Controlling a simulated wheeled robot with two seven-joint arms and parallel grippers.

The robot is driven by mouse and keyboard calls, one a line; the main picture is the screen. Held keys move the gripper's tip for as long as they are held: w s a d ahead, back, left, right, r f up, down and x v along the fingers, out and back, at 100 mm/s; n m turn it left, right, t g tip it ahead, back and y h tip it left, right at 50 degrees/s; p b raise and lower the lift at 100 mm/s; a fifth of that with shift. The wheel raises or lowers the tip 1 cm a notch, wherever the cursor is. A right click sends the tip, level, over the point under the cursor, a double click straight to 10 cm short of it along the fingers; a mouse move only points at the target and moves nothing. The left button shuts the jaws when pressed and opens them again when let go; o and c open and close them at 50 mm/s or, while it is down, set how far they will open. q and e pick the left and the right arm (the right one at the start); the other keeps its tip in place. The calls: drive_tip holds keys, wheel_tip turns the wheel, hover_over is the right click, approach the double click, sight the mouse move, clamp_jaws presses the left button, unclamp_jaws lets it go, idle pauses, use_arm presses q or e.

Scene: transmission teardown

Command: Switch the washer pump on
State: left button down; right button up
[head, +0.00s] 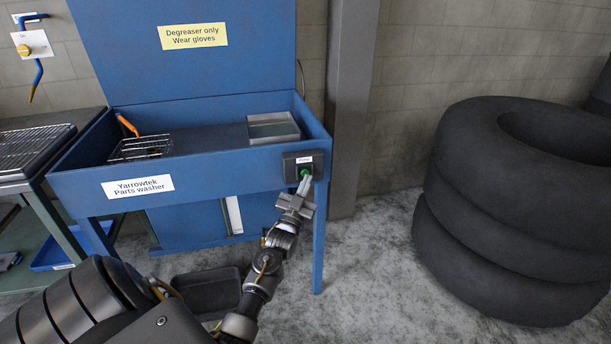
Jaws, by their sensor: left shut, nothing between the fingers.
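The blue parts washer (240,172) stands against the wall, with a label on its front edge. A dark pump switch box (299,158) is mounted at the right end of that front edge, with a small white label. A green button (305,173) shows on the box. My left gripper (305,183) is shut and empty, its fingertips at the green button's lower edge. They look touching or very close; I cannot tell which. The fingers hide part of the button. My right gripper is out of view.
A wire basket (140,148) and a metal tray (273,128) sit in the washer basin. A black bin (208,290) lies on the floor below. Stacked tyres (515,240) stand at the right, and a grey post (350,110) rises behind the washer. The floor between washer and tyres is clear.

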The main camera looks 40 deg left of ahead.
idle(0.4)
use_arm(q)
drive_tip(key=shift+w+a, duration=0.35)
drive_tip(key=shift+a, duration=0.05)
drive_tip(key=shift+w+a, duration=0.1)
drive_tip(key=shift+a, duration=0.05)
idle(0.5)
drive_tip(key=shift+s+d+r, duration=0.1)
drive_tip(key=shift+s+d, duration=0.1)
drive_tip(key=shift+d, duration=0.05)
drive_tip(key=shift+s+d, duration=0.2)
drive_tip(key=shift+d, duration=0.1)
